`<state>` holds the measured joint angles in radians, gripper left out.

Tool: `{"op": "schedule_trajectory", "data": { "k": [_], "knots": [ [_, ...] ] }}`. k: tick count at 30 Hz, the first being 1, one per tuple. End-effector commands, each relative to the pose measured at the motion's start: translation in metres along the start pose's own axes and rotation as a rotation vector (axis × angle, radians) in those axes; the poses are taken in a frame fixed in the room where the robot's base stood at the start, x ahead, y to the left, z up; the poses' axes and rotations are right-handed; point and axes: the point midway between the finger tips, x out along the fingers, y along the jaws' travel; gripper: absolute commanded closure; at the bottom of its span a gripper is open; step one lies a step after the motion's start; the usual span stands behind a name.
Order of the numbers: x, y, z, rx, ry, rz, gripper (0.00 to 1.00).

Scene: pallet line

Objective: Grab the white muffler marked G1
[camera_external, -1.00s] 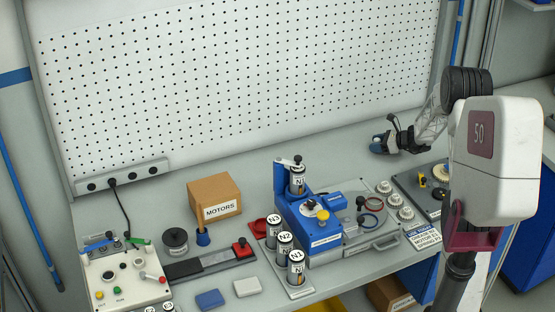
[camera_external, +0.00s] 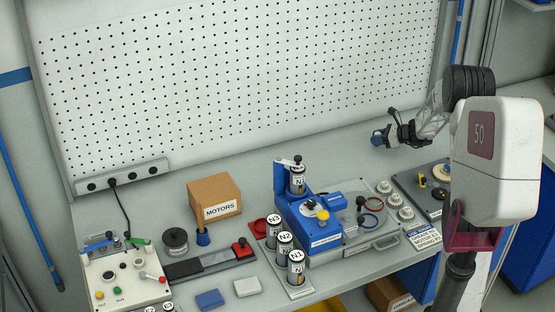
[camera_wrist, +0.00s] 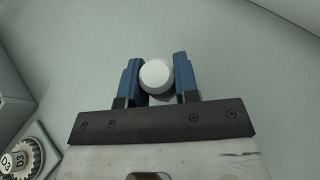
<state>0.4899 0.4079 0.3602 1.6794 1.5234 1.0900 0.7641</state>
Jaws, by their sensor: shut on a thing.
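My gripper (camera_external: 379,138) is above the back right of the bench in the external view. In the wrist view its two blue fingers (camera_wrist: 158,70) are shut on a round white piece, the white muffler (camera_wrist: 156,76). Its smooth round end faces the camera, and no G1 mark shows on it. In the external view the piece is too small to make out at the fingers. The bench surface under the fingers looks bare.
Several white ribbed round parts (camera_external: 395,199) stand beside a blue machine (camera_external: 310,222). A dark fixture plate (camera_external: 425,200) lies right of them. White canisters (camera_external: 285,243) and a MOTORS box (camera_external: 215,196) are further left. The pegboard (camera_external: 240,80) rises behind.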

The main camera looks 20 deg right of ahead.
Motion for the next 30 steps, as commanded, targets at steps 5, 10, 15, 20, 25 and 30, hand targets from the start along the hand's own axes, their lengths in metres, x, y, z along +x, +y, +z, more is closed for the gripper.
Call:
{"op": "schedule_trajectory", "data": {
  "k": [5, 10, 15, 20, 25, 30],
  "knots": [
    [-0.011, 0.015, 0.005, 0.001, 0.000, 0.000, 0.95],
    [-0.023, 0.038, 0.003, -0.001, 0.000, -0.001, 0.95],
    [-0.036, 0.064, 0.000, 0.000, 0.000, 0.000, 0.95],
    [-0.048, 0.088, -0.003, 0.000, 0.000, 0.000, 0.95],
    [-0.059, 0.111, -0.004, -0.002, 0.000, 0.000, 0.95],
    [-0.068, 0.128, -0.006, 0.000, 0.000, 0.001, 0.95]
  ]
}}
